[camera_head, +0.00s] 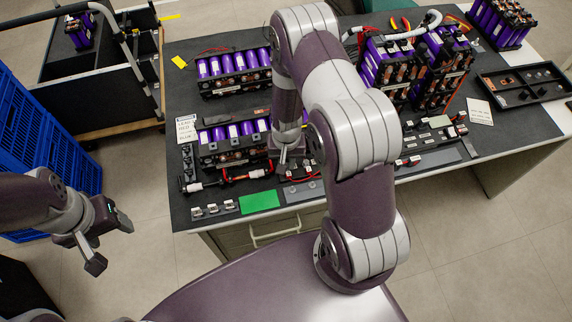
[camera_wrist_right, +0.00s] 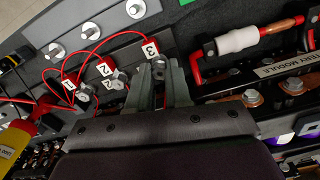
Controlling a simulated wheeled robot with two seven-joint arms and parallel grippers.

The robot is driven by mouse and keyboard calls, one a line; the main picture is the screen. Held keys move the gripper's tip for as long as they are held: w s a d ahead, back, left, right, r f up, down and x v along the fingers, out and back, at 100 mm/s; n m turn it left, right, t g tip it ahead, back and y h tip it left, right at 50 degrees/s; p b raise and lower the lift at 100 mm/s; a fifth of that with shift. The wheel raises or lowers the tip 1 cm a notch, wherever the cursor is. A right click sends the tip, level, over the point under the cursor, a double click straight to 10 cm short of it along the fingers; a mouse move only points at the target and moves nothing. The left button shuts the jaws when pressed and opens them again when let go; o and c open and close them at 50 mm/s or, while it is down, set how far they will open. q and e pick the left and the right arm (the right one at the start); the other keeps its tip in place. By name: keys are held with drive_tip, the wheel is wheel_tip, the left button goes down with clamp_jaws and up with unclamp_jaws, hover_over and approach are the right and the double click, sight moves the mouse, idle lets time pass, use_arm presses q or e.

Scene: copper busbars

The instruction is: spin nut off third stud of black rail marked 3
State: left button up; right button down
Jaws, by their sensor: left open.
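In the right wrist view, the red-edged tag marked 3 (camera_wrist_right: 150,48) stands just beyond my right gripper (camera_wrist_right: 159,72). A small metal nut on a stud (camera_wrist_right: 159,65) shows between its two fingertips. I cannot tell whether the fingers press on it. Tags marked 2 (camera_wrist_right: 104,68) and 1 (camera_wrist_right: 69,85), with red wires and more metal studs, lie to the left. In the head view my right gripper (camera_head: 285,152) points down at the bench, and my arm hides much of the rail there. My left gripper (camera_head: 108,243) is open and empty, off the bench to the left.
A grey strip with washers (camera_head: 304,191) and a green mat (camera_head: 259,202) lie at the bench's front edge. Battery modules with purple cells (camera_head: 232,72) stand behind. A black tray (camera_head: 525,84) is far right.

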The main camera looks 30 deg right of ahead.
drive_tip(key=shift+r+n+p, duration=0.2)
drive_tip(key=shift+n+p, duration=0.1)
drive_tip(key=shift+n, duration=0.7)
drive_tip(key=n, duration=0.2)
drive_tip(key=shift+r+n+p, duration=0.1)
drive_tip(key=shift+n+p, duration=0.2)
drive_tip(key=n, duration=0.5)
drive_tip(key=c, duration=1.4)
unclamp_jaws()
